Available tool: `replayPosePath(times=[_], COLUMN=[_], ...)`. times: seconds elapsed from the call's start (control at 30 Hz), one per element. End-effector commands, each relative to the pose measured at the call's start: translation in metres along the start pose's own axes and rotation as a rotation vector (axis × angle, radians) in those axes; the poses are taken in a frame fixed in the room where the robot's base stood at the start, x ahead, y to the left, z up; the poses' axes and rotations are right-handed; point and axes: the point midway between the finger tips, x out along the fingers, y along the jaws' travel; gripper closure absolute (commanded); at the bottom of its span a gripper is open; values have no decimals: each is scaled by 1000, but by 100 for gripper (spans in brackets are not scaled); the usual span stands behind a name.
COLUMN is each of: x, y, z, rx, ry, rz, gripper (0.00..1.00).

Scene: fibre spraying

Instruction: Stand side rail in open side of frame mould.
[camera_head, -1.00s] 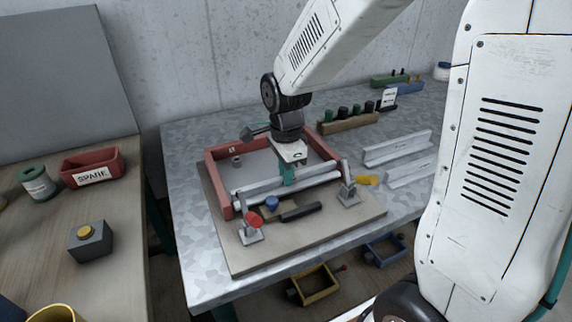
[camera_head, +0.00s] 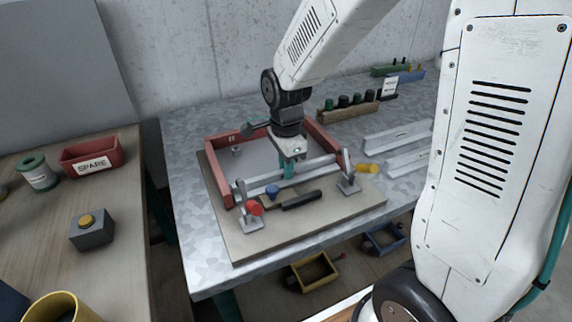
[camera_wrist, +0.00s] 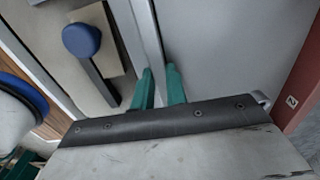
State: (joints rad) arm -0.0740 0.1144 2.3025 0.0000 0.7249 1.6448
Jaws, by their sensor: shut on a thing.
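The frame mould (camera_head: 218,181) has red walls on its left, back and right, and its open side faces the front of the baseboard (camera_head: 300,228). The grey side rail (camera_head: 262,184) lies along that open side, between the front ends of the side walls. My gripper (camera_head: 288,170) has its green fingers on the rail near its middle. In the wrist view, the rail (camera_wrist: 146,35) runs up from between the green fingers (camera_wrist: 160,88), which are shut on it. I cannot tell whether the rail touches the baseboard.
A red-tipped clamp (camera_head: 250,210) and a yellow-tipped clamp (camera_head: 352,178) stand at the front corners. Two spare grey rails (camera_head: 396,138) lie right. A wooden block (camera_head: 347,111) with dark pegs stands behind.

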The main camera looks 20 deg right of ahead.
Motion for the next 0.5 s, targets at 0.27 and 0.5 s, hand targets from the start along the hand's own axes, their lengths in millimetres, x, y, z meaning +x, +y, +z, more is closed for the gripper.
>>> replayPosePath(times=[0.27, 0.5], x=[1, -5], y=[0, 0], z=[0, 0], rx=[0, 0], ry=[0, 0], rz=[0, -1], gripper=[60, 60])
